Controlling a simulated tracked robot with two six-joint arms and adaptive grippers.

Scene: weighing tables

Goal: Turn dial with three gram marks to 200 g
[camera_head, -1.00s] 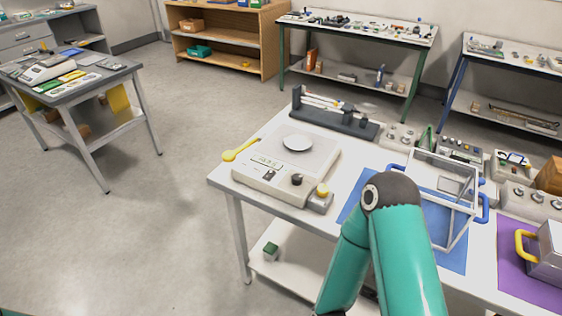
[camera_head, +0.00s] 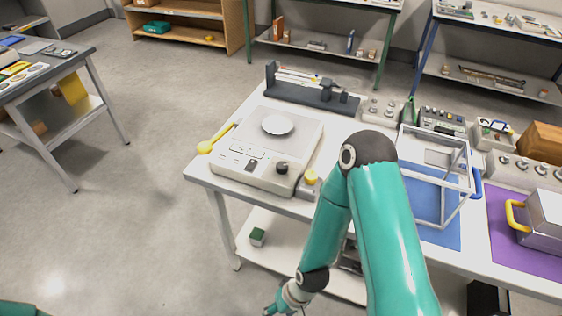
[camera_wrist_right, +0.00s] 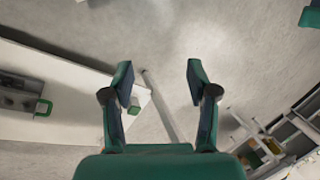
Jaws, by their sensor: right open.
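A white balance (camera_head: 265,150) with a round pale pan (camera_head: 277,124) stands on the white table's left end. A black dial (camera_head: 281,168) is on its front right; I cannot read any gram marks. A small grey block with a yellow knob (camera_head: 311,177) sits beside the balance's right front corner. My right gripper (camera_wrist_right: 160,75) is open and empty in the right wrist view; in the head view it is low at the bottom edge, in front of the table and below its top. My left gripper is out of view.
A clear-sided frame box (camera_head: 436,165) stands on a blue mat (camera_head: 440,232). A yellow spoon (camera_head: 205,147) lies at the balance's left. Control boxes with knobs (camera_head: 381,110) line the back. A green block (camera_head: 257,237) sits on the lower shelf (camera_head: 290,252).

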